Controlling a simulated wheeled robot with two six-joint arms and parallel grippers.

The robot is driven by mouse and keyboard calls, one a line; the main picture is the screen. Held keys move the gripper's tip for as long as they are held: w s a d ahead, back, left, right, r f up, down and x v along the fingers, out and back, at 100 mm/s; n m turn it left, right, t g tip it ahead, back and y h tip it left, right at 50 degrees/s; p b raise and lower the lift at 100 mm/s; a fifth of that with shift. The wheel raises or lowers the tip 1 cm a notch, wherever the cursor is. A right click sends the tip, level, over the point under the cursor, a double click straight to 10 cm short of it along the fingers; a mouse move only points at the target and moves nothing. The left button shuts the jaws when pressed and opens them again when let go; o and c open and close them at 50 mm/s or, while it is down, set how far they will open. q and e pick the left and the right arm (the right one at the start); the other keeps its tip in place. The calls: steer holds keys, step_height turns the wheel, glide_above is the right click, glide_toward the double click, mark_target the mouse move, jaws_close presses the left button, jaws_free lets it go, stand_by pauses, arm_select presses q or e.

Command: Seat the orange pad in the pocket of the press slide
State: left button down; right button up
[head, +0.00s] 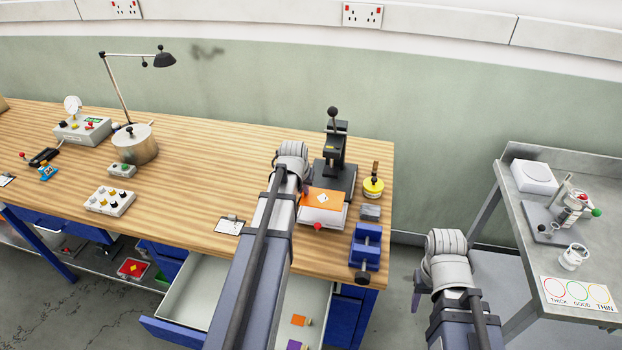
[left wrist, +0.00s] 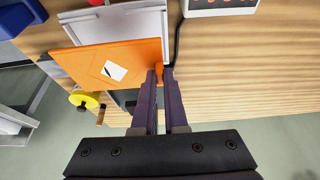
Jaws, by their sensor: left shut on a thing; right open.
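The orange pad (head: 322,199) is a flat square with a white label bearing a dark mark. It also shows in the left wrist view (left wrist: 90,66), with a small orange grip tab at one edge. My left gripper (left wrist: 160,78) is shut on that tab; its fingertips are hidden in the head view. The pad lies over the pale press slide (head: 322,216), covering its far part and looking slightly turned to it. The slide also shows in the left wrist view (left wrist: 130,22). The pocket is hidden; I cannot tell whether pad and slide touch. My right gripper (head: 418,294) is open, away from the bench.
The black press (head: 336,160) stands just behind the pad. A yellow round pot (head: 373,187) and a blue vise (head: 366,248) stand to the right. An open drawer (head: 190,298) in front holds orange and purple pieces. A grey side table (head: 540,215) is at right.

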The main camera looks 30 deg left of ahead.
mark_target(303, 197)
arm_select(q)
steer(key=shift+w, duration=0.25)
steer(key=shift+s, duration=0.1)
steer(key=shift+f+b, duration=0.5)
steer(key=shift+b, duration=0.1)
step_height(303, 197, down, 4)
steer(key=b, duration=0.4)
steer(key=shift+f+b, duration=0.7)
stand_by(1.2)
steer(key=c, duration=0.9)
jaws_free()
steer(key=shift+r, duration=0.15)
